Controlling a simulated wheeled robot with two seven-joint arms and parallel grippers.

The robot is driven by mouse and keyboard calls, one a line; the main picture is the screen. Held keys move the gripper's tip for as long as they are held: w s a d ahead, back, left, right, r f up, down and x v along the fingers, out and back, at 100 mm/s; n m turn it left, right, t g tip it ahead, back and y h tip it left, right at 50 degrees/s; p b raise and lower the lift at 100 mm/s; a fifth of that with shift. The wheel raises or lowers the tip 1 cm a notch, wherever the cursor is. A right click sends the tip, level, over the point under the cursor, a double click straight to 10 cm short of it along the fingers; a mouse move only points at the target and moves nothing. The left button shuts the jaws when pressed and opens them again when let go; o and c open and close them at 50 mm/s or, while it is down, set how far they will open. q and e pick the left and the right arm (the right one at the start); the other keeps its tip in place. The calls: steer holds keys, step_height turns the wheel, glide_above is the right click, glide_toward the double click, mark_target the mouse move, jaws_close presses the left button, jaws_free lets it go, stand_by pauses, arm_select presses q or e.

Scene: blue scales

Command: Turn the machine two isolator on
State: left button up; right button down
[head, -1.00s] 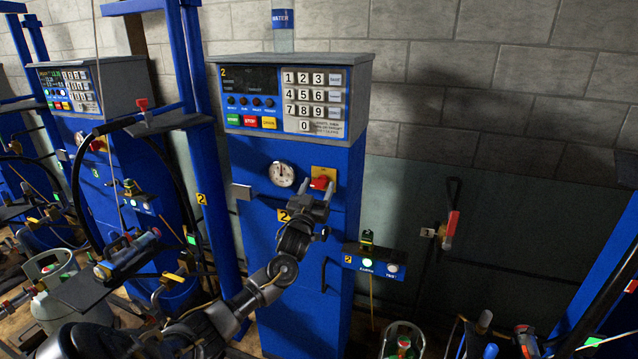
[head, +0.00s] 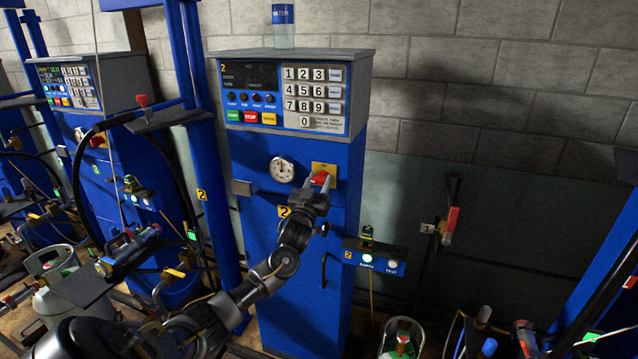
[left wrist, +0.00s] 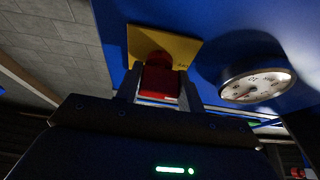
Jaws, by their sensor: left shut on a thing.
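The machine two isolator is a red handle (head: 321,178) on a yellow plate (head: 324,168), on the blue front of machine two (head: 262,165). My left gripper (head: 318,187) reaches up to it and is shut on the red handle. In the left wrist view, the red handle (left wrist: 160,82) sits between the fingers of my left gripper (left wrist: 159,90), with the yellow plate (left wrist: 178,48) behind it. The gripper partly hides the handle in the head view. My right gripper is not in view.
A round dial gauge (head: 282,170) is just left of the isolator. A keypad panel (head: 314,97) is above. A bottle labelled water (head: 283,25) stands on top of the machine.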

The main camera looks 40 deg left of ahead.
arm_select(q)
steer(key=shift+m, duration=0.3)
steer(key=m+h, duration=0.3)
steer(key=m, duration=0.2)
steer(key=shift+a+r, duration=0.1)
steer(key=m+h, duration=0.1)
steer(key=m, duration=0.2)
steer(key=m+h, duration=0.2)
steer(key=m, duration=0.1)
steer(key=shift+r+m, duration=0.1)
steer(key=shift+m, duration=0.2)
steer(key=m+g+h, duration=0.1)
steer(key=m, duration=0.2)
steer(key=m+g+h, duration=0.1)
steer(key=m, duration=0.2)
steer(key=shift+r+p, duration=0.1)
steer(key=shift+p, duration=0.2)
steer(key=shift+m+g, duration=0.7)
steer(key=shift+m, duration=1.3)
steer(key=o, duration=1)
steer(key=shift+s, duration=0.1)
